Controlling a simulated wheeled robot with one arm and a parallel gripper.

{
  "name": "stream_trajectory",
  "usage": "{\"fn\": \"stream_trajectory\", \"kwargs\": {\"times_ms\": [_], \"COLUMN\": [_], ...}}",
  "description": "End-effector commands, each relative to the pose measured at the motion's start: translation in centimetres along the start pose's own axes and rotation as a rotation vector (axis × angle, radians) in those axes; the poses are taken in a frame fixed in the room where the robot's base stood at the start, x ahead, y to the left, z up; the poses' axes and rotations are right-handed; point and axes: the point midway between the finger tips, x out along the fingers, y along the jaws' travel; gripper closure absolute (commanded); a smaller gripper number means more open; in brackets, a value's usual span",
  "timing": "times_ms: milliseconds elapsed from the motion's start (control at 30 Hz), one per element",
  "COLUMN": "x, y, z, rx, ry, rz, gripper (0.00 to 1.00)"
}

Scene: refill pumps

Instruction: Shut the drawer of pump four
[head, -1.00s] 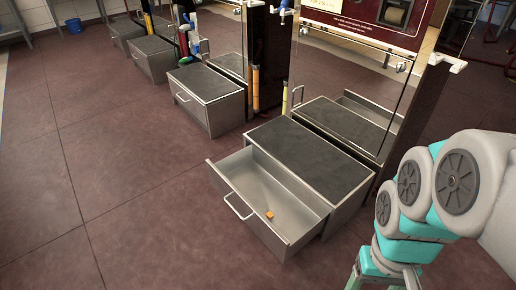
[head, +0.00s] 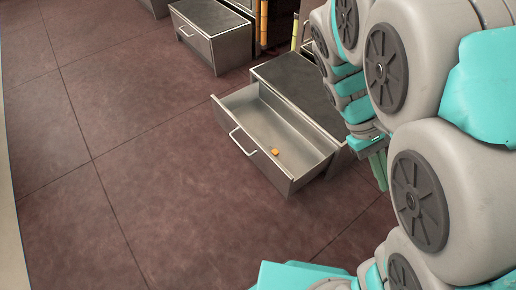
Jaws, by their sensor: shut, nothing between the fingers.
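An open metal drawer (head: 262,178) sticks out from the low grey cabinet (head: 300,85) in the middle of the head view. No pump number is readable here. The drawer has a bar handle (head: 243,143) on its front, and a small orange block (head: 275,152) lies inside. My gripper (head: 380,172) shows as teal fingers pointing down, to the right of the drawer's right end. Its fingers are shut and empty and appear apart from the drawer. My arm hides the right part of the cabinet.
Another cabinet (head: 212,35) with its drawer shut stands behind to the left. Yellow and orange tubes stand between the cabinets. The tiled floor (head: 150,190) in front of and left of the open drawer is clear. My arm fills the right side of the view.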

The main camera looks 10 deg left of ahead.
Motion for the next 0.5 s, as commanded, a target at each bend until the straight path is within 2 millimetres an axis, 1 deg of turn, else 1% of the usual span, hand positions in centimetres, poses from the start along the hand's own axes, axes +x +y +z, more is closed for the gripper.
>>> {"fn": "stream_trajectory", "kwargs": {"times_ms": [33,133,267,367,500], "x": [0.0,-0.6,-1.3,-2.1,-3.1], "y": [0.1,0.6,0.7,0.3,-0.9], "z": [-1.5,-4.0,-7.3,-10.2,-14.3], "rx": [-0.039,-0.105,-0.193,-0.262,-0.358], "ry": [-0.026,-0.067,-0.122,-0.159,-0.205], "rz": [0.045,0.138,0.256,0.353,0.486], "gripper": [1.00,1.00,1.00,1.00,1.00]}}
